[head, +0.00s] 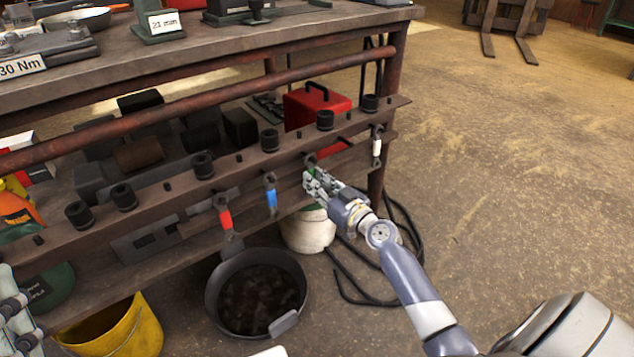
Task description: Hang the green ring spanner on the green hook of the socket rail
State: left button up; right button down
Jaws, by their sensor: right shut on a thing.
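The socket rail (240,165) runs along the front of the bench below its top, with black sockets on it. My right gripper (312,182) is at the rail's front, shut on the green ring spanner (311,171). Only a little green shows between the fingers. A dark end (310,158) shows just above them against the rail; I cannot tell whether its ring is around the hook. The green hook is not clearly visible behind the gripper. Part of my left gripper (14,312) shows at the lower left edge; its fingertips are not clear.
Red (225,218), blue (271,198) and white (377,147) spanners hang on the rail either side of my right gripper. A white bucket (307,232), black pan (257,293), yellow bucket (120,335) and black cable (350,298) are below.

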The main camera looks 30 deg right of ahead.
jog(key=c, duration=1.4)
grip_release()
jog(key=shift+o, duration=0.2)
jog(key=s, duration=1.2)
jog(key=shift+d, duration=0.45)
